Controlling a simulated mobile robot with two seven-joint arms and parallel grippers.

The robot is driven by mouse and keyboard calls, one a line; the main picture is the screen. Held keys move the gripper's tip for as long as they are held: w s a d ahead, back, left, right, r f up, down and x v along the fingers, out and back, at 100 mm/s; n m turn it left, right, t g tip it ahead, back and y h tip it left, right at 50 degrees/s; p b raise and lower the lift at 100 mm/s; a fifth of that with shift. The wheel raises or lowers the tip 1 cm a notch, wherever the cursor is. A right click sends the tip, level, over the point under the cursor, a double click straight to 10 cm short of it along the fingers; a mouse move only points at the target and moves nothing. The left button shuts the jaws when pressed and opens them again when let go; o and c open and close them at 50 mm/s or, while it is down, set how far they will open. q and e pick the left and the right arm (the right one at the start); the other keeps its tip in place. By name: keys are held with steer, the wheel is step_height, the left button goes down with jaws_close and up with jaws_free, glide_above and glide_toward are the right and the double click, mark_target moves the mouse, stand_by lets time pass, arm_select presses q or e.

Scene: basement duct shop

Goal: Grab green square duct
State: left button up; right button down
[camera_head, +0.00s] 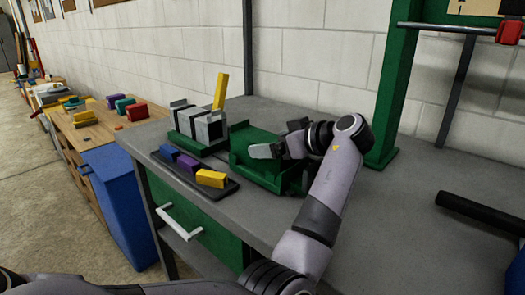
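A green, box-shaped piece with raised sides (240,137) stands on the grey bench. It looks like the green square duct, but it could be a green holder, and the arm covers part of it. My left arm reaches over the bench from the lower left and bends back at the wrist. My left gripper (277,143) is over the green piece, with a grey finger across its opening. I cannot tell whether it touches the piece or how far the fingers are apart. My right gripper is not in view.
Grey square pieces (209,127) sit in a green holder, with a yellow upright (220,91) behind. A black tray (222,191) holds blue, purple and yellow blocks. A green post (385,120) stands right. A black bar (482,213) lies at far right. The bench's right middle is clear.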

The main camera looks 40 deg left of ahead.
arm_select(q)
steer(key=c, duration=1.1)
steer(key=shift+r, duration=0.1)
